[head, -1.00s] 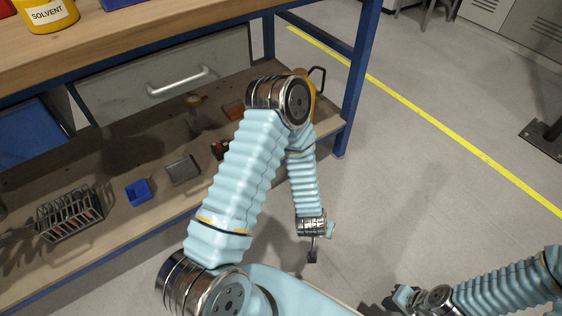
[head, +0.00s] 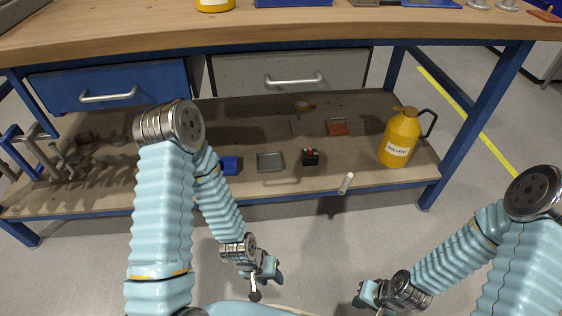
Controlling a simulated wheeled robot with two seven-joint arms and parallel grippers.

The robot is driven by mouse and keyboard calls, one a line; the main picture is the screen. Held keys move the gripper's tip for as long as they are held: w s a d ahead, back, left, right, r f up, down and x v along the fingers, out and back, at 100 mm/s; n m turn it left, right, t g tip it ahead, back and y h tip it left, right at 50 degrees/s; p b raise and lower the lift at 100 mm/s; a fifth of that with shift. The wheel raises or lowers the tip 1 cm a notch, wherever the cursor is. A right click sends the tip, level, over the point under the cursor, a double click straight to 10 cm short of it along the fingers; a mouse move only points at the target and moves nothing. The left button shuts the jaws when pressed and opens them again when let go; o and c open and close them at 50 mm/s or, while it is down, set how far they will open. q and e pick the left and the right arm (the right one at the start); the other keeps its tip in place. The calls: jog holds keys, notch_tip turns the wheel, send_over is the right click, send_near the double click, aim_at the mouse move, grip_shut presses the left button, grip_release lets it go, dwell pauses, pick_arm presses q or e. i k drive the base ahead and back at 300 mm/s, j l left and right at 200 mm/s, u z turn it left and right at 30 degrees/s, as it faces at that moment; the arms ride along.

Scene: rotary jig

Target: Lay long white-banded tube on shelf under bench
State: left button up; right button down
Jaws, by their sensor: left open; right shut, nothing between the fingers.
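A short white cylinder (head: 345,183) shows at the front edge of the shelf (head: 260,187) under the bench, right of the middle. It is tilted and seems to stick out past the edge. It may be the white-banded tube, but I cannot make out a long body. My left gripper (head: 262,279) is open and empty, low in front of the shelf and left of the cylinder. My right gripper (head: 368,297) is shut and empty, low in front of the shelf, below the cylinder in the picture. Neither gripper touches the cylinder.
The shelf holds a yellow solvent can (head: 400,138), a small black item (head: 310,157), a grey tray (head: 270,162), a blue bin (head: 230,165) and a reddish tray (head: 338,127). Clamps (head: 35,150) stand at the left. The bench top (head: 300,28) and drawers overhang the shelf.

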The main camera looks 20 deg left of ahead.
aim_at(342, 164)
jog(key=l+u, duration=0.3)
jog(key=u, duration=0.2)
jog(key=l+u, duration=0.45)
jog(key=k+l+u, duration=0.1)
jog(key=u, duration=0.4)
jog(key=k+l+u, duration=0.1)
jog(key=l, duration=0.3)
jog(key=k+l+u, duration=0.15)
jog(key=l, duration=0.25)
jog(key=k+l+u, duration=0.1)
jog(key=l, duration=0.25)
jog(key=i, duration=0.65)
